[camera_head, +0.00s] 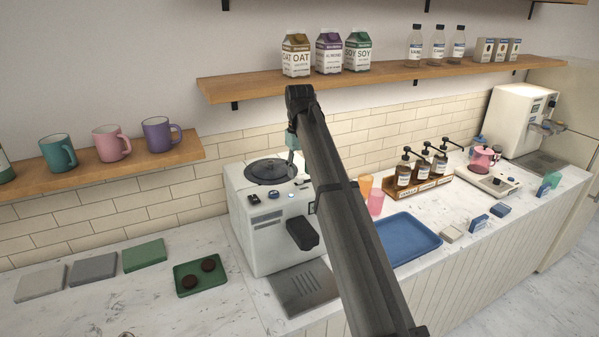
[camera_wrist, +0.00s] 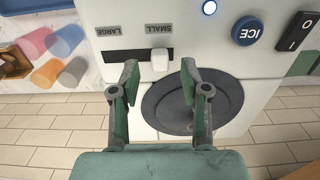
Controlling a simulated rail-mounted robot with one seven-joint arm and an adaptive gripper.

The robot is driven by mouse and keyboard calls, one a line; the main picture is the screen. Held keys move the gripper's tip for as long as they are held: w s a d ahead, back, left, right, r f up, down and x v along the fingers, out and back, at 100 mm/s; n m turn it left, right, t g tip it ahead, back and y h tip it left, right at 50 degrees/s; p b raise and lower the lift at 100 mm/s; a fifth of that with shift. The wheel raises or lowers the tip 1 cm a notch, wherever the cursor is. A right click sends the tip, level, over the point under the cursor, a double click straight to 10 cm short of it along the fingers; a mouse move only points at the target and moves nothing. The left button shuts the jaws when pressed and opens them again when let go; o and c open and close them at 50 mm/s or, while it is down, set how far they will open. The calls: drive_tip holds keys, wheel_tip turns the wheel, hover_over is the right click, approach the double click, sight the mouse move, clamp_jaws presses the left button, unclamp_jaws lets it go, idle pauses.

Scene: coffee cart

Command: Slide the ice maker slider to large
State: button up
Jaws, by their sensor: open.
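The white and grey ice maker (camera_head: 267,235) stands on the counter under the wall shelf. In the wrist view, which is upside down, its white slider knob (camera_wrist: 160,59) sits in a dark slot at the SMALL end. The LARGE label is at the slot's left end in that picture. My gripper (camera_wrist: 159,75) is open, its two green fingers on either side of the knob, with no clear contact visible. In the head view my gripper (camera_head: 292,143) is above the ice maker's top, and my arm hides part of the machine, so the slider cannot be made out.
The wrist view shows a blue ICE button (camera_wrist: 247,31), a black power switch (camera_wrist: 298,32) and a round dark lid (camera_wrist: 190,103) close by. A blue tray (camera_head: 408,238) and cups (camera_head: 375,202) are right of the machine. A wooden shelf with cartons (camera_head: 328,55) is above.

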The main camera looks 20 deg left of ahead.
drive_tip(key=shift+f, duration=1.1)
clamp_jaws()
drive_tip(key=w+d, duration=0.4)
drive_tip(key=shift+w, duration=0.2)
drive_tip(key=shift+c, duration=2.1)
unclamp_jaws()
drive_tip(key=o, duration=0.4)
drive_tip(key=shift+w+d, duration=0.1)
drive_tip(key=shift+d, duration=0.05)
drive_tip(key=shift+r, duration=0.15)
